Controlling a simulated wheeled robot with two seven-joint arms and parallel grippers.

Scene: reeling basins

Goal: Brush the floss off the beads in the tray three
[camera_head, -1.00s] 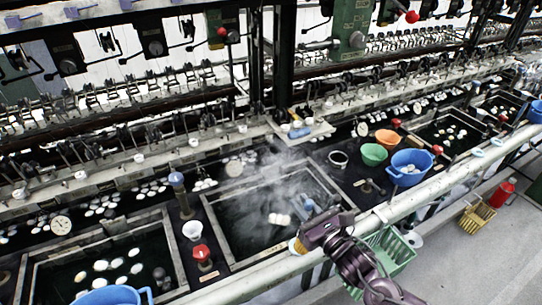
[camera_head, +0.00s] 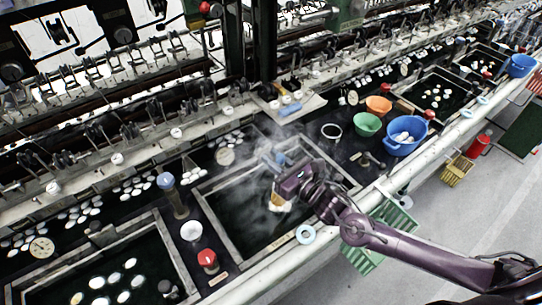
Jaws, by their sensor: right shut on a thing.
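The middle basin (camera_head: 216,226), a dark water tray in a pale frame with steam over it, lies at the centre. I take it for tray three. My right gripper (camera_head: 284,187) is over its right half, shut on a brush. The brush's tan bristle end (camera_head: 277,201) points down at the water. A blue part (camera_head: 284,158) behind the gripper may be its handle. Pale beads (camera_head: 280,208) show just under the bristles, partly hidden; I cannot tell whether they touch. Floss is too fine to make out. My left gripper is not in view.
A left basin (camera_head: 113,262) holds several white beads. Orange (camera_head: 378,105), green (camera_head: 367,124) and blue (camera_head: 405,136) bowls stand to the right. A red-topped post (camera_head: 208,259) and a blue-topped post (camera_head: 167,183) rise left of the middle basin. A green basket (camera_head: 393,217) hangs below my arm.

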